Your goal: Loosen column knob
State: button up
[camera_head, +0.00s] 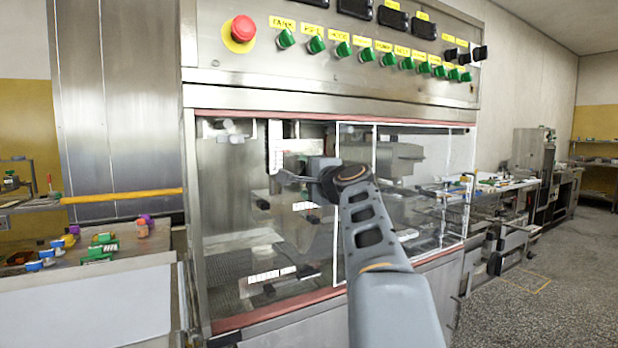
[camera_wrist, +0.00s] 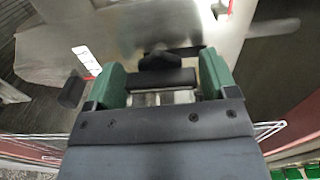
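A black lobed knob (camera_wrist: 166,59) shows in the wrist view against a grey metal body; I take it for the column knob. My gripper (camera_wrist: 162,70) has its two green fingers spread, one on each side of the knob, with a gap visible on both sides. Whether the fingertips reach the knob's depth cannot be told. In the head view my arm reaches into the enrober (camera_head: 330,77) through the front opening. There my wrist hides the fingers, and I cannot make out the knob.
Clear sliding panels with white edges (camera_head: 375,150) stand close beside my arm. A dark block (camera_wrist: 72,90) lies left of my fingers in the wrist view. Above the opening are a red stop button (camera_head: 243,28) and several green switches. A cluttered bench (camera_head: 90,260) stands left.

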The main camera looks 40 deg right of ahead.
jog(key=s+a+b, duration=0.1)
jog(key=s, duration=1.2)
jog(key=shift+s+a+b, duration=0.35)
jog(key=shift+a+b, duration=0.05)
